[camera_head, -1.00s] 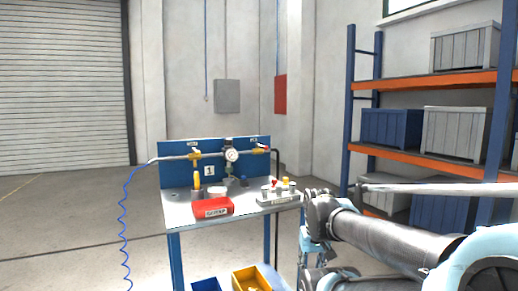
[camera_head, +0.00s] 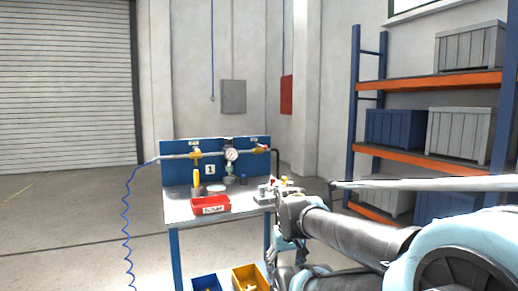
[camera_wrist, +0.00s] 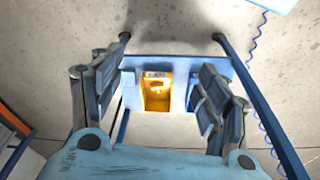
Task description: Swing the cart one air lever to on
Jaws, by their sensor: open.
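Cart one is a steel-topped bench (camera_head: 240,203) with a blue back board (camera_head: 180,172) bearing a "1". A grey pipe crosses the board, with a yellow valve (camera_head: 196,155) on the left and a valve with a reddish handle (camera_head: 262,149) on the right. A round gauge (camera_head: 231,155) sits between them. The small labels above the valves cannot be read, so I cannot tell which is the air lever. My gripper (camera_wrist: 158,75) is open and empty in the wrist view, above the cart's lower shelf. It touches neither valve.
A red bin (camera_head: 210,205) and small items stand on the top. A yellow bin (camera_head: 250,278) and a blue bin (camera_head: 206,284) are below. A coiled blue hose (camera_head: 125,225) hangs at left. Storage racks (camera_head: 430,150) stand at right. The floor at left is clear.

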